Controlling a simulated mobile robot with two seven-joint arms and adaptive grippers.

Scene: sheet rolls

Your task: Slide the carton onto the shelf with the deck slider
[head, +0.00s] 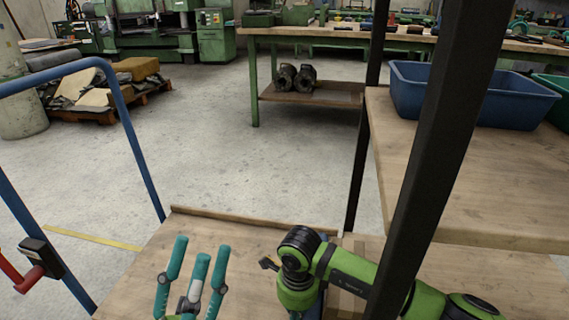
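My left gripper (199,262) is at the bottom, over the wooden deck (140,285) of a blue-framed cart. Its teal fingers point up, spread apart and empty. My green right arm comes in from the right and bends down at the deck's right side; its gripper is out of sight. A brown surface with a paler strip (348,280), partly behind this arm, may be the carton; I cannot tell. The shelf has black posts (432,150) and wooden boards (505,280) at right. A red-handled lever (30,278) sits on the cart's left post; I cannot tell whether it is the deck slider.
A blue bin (470,97) stands on the upper shelf board, with a green bin (553,98) beside it. The near shelf post crosses in front of my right arm. The cart's blue handle frame (140,150) rises at left.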

